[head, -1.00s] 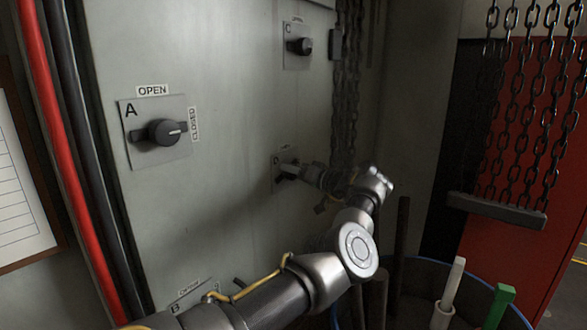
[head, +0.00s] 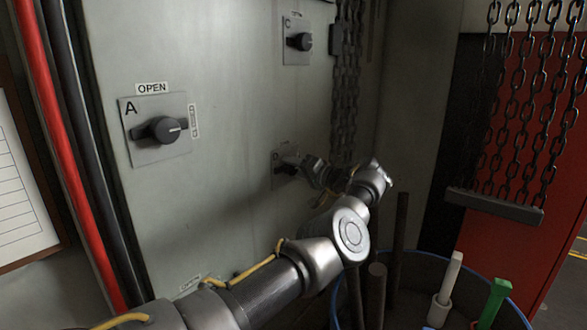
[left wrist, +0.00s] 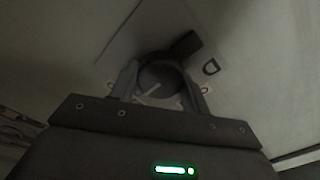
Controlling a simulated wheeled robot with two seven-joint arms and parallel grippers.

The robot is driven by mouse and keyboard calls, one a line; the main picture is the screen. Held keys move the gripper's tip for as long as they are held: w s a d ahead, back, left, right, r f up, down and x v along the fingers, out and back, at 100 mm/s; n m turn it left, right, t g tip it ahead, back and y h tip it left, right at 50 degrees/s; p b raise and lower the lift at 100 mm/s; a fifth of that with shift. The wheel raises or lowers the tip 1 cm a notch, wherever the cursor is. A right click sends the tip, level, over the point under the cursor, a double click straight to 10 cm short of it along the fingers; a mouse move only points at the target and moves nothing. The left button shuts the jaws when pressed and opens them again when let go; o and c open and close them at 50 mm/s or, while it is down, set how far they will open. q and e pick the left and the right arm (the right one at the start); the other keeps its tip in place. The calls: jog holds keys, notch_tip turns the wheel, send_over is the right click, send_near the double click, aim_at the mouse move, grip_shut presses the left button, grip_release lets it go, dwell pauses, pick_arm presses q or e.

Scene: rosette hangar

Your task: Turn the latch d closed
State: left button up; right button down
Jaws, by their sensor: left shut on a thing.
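Latch D (head: 278,183) is a dark round knob with a bar handle on a square plate, low on the grey panel in the head view. In the left wrist view the latch D knob (left wrist: 160,80) has a pale line, and a "D" is printed on its plate at the right. My left gripper (head: 301,165) is at the latch, with its fingers (left wrist: 160,92) on both sides of the knob, shut on it. The gripper hides part of the knob, and its labels are too small to read. My right gripper is not in view.
Latch A (head: 160,131) is at the left of the panel (head: 230,90), and latch C (head: 300,41) is above latch D. Chains (head: 347,90) hang just right of the panel. A blue-rimmed bin (head: 420,254) with upright rods stands below right.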

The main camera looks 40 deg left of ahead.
pick_arm(q)
jog(key=shift+r, duration=0.1)
jog(key=o, duration=1)
jog(key=shift+d+b, duration=0.25)
jog(key=shift+b, duration=0.05)
jog(key=shift+w+d+b, duration=0.15)
jog(key=shift+d+b, duration=2.55)
jog(key=shift+d, duration=2.5)
